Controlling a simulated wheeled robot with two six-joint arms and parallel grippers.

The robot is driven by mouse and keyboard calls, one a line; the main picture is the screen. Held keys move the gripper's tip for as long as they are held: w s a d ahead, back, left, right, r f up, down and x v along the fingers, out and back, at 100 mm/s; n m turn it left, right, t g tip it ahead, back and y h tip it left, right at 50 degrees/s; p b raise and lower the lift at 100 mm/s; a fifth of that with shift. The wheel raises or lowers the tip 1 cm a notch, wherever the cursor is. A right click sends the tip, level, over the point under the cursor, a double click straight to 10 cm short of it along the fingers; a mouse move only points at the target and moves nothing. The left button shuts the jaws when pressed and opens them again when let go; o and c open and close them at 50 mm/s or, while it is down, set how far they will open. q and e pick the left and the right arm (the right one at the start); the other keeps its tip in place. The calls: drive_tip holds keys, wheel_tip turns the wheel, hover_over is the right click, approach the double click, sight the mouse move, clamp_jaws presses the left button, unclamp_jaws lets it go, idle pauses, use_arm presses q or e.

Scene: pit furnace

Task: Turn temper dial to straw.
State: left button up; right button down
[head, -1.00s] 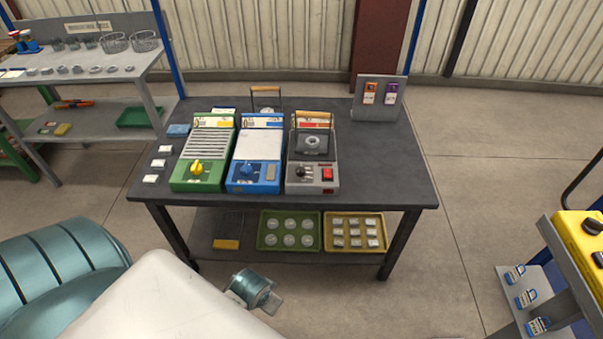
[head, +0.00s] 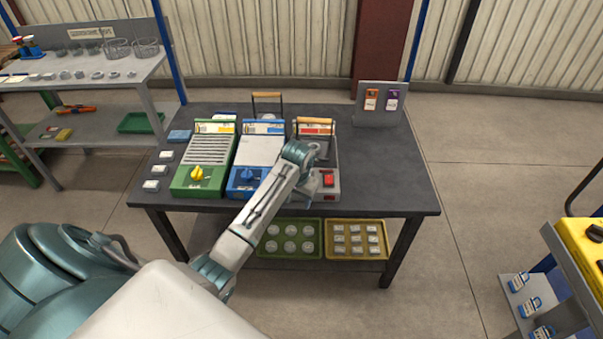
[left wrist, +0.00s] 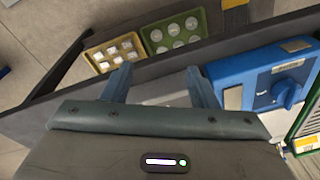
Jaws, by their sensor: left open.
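Three box units stand side by side on a dark table (head: 390,180). The green unit (head: 214,150) has a yellow dial (head: 197,173), and the blue unit (head: 262,150) has a blue dial (head: 247,176). The grey unit (head: 331,181) has a red switch (head: 328,180); my left arm covers its black knob. The dial markings are too small to read. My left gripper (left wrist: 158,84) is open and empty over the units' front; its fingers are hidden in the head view. In the left wrist view the blue dial (left wrist: 286,92) is right of the fingers, apart from them. My right gripper is out of view.
A green tray (head: 290,254) and a yellow tray (head: 384,255) sit on the shelf below. A small stand with tags (head: 380,117) is at the table's back right. The table's right side is clear. A yellow machine (head: 575,245) stands at far right.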

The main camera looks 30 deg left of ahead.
use_arm(q)
drive_tip(key=w+a+r+n+g+h, duration=0.1)
drive_tip(key=w+a+r, duration=0.2)
drive_tip(key=w+r, duration=0.2)
drive_tip(key=w+a+r+n, duration=0.1)
drive_tip(key=w+a+r, duration=0.25)
drive_tip(key=w, duration=0.25)
drive_tip(key=f, duration=0.3)
drive_tip(key=f+p, duration=0.1)
drive_tip(key=f, duration=0.2)
drive_tip(key=d+f, duration=0.1)
drive_tip(key=f, duration=0.3)
drive_tip(key=shift+s, duration=0.1)
drive_tip(key=c, duration=1)
